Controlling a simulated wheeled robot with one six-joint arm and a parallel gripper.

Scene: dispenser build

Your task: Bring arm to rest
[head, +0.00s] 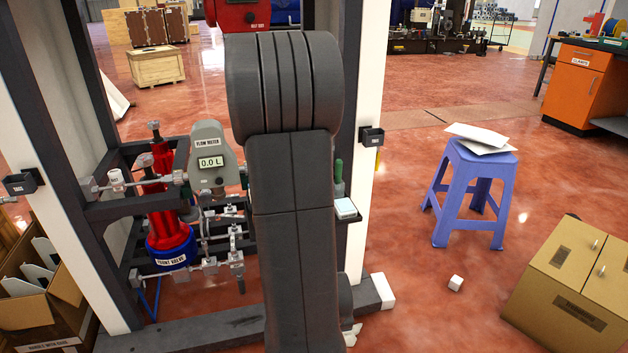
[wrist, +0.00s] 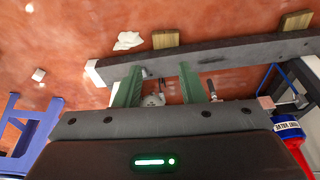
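My gripper (wrist: 158,82) shows in the wrist view with its two green fingers apart and nothing clearly held between them. Small grey metal fittings show in the gap, apparently beyond the fingers. In the head view my dark arm stands folded in the middle of the picture, and the gripper is hidden behind it. The dispenser frame has a grey flow meter (head: 209,150) reading 0.0 L and a red and blue front valve (head: 172,240), both left of my arm. The valve also shows at the right edge of the wrist view (wrist: 290,130).
A blue stool (head: 470,190) with papers on top stands to the right. A cardboard box (head: 575,280) is at lower right, another box (head: 40,285) at lower left. A small white cube (head: 455,283) lies on the red floor. A dark base beam (wrist: 210,57) crosses the wrist view.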

